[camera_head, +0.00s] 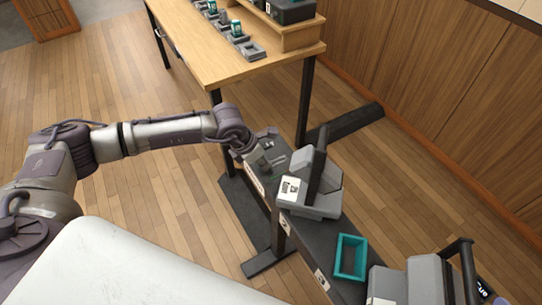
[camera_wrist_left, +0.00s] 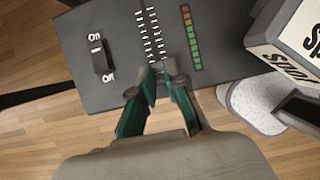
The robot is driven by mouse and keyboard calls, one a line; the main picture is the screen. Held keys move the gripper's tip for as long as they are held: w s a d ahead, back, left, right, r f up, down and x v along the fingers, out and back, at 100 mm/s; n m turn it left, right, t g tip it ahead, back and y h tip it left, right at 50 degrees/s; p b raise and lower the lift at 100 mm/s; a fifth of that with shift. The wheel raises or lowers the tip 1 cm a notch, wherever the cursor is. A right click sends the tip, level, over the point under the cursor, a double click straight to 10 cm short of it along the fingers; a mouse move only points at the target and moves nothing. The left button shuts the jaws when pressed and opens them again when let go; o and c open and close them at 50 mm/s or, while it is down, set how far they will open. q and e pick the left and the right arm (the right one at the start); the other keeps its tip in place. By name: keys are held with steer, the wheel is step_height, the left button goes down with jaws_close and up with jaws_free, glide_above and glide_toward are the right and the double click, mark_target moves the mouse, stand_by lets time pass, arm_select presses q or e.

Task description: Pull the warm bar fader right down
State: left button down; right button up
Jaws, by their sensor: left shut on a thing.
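The fader panel (camera_wrist_left: 215,40) is a dark grey box top at the end of the black bench. It shows two columns of white tick marks (camera_wrist_left: 150,35) around a fader track, and a column of red, orange and green squares beside them. My left gripper (camera_wrist_left: 167,72) has its teal-padded fingers closed together at the lower end of the tick marks. The fader knob is hidden between the fingertips. In the head view my left gripper (camera_head: 262,163) is over the panel and covers part of it. No label naming the fader is readable. My right gripper is not in view.
An On/Off rocker switch (camera_wrist_left: 102,60) is left of the track. A grey and white lamp unit labelled Spot (camera_wrist_left: 285,50) stands close on the right. A teal tray (camera_head: 350,258) and another grey unit (camera_head: 425,280) are farther along the bench. A wooden table (camera_head: 225,65) stands behind.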

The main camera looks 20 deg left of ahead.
arm_select(q)
steer(key=shift+a, duration=0.1)
steer(key=c, duration=1.2)
jaws_free()
steer(key=shift+s+a, duration=0.1)
steer(key=shift+s, duration=0.05)
steer(key=shift+r, duration=0.1)
steer(key=v, duration=1.2)
